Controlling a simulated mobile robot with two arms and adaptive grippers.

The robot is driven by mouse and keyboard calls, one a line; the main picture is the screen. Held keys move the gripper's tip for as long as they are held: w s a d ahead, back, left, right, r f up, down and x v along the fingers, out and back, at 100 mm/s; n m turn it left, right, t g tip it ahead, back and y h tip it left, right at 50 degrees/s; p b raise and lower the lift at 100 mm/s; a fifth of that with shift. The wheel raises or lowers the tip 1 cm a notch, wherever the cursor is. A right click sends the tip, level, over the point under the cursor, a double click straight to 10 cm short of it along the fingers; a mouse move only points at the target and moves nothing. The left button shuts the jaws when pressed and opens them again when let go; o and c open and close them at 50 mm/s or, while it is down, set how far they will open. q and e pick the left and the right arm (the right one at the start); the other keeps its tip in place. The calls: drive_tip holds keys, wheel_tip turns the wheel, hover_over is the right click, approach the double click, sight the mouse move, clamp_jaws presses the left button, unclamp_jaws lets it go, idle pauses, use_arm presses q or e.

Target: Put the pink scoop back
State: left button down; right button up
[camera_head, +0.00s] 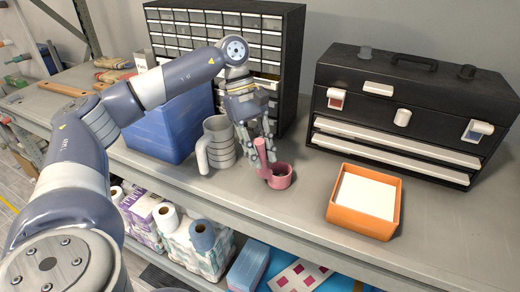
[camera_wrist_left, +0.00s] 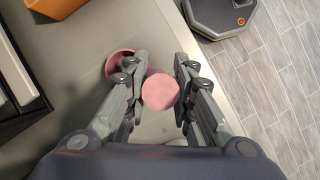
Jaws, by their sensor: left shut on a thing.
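The pink scoop (camera_head: 281,178) is at the middle of the grey rack top, with its round cup low and its handle pointing up. My left gripper (camera_head: 262,140) reaches down from above and is shut on the scoop's handle. In the left wrist view, the round handle end of the scoop (camera_wrist_left: 160,92) sits between the fingers of my left gripper (camera_wrist_left: 163,68), and part of the cup shows behind the left finger. I cannot tell whether the cup touches the surface. My right gripper is not in view.
A grey ribbed mug (camera_head: 218,146) stands just left of the scoop, with a blue bin (camera_head: 160,132) beyond it. An orange box with white contents (camera_head: 362,223) is to the right. A small-drawer cabinet (camera_head: 292,60) and a black toolbox (camera_head: 425,85) stand behind.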

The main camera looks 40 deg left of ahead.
use_arm(q)
drive_tip(key=shift+f, duration=0.1)
drive_tip(key=c, duration=1.4)
unclamp_jaws()
drive_tip(key=shift+o, duration=0.2)
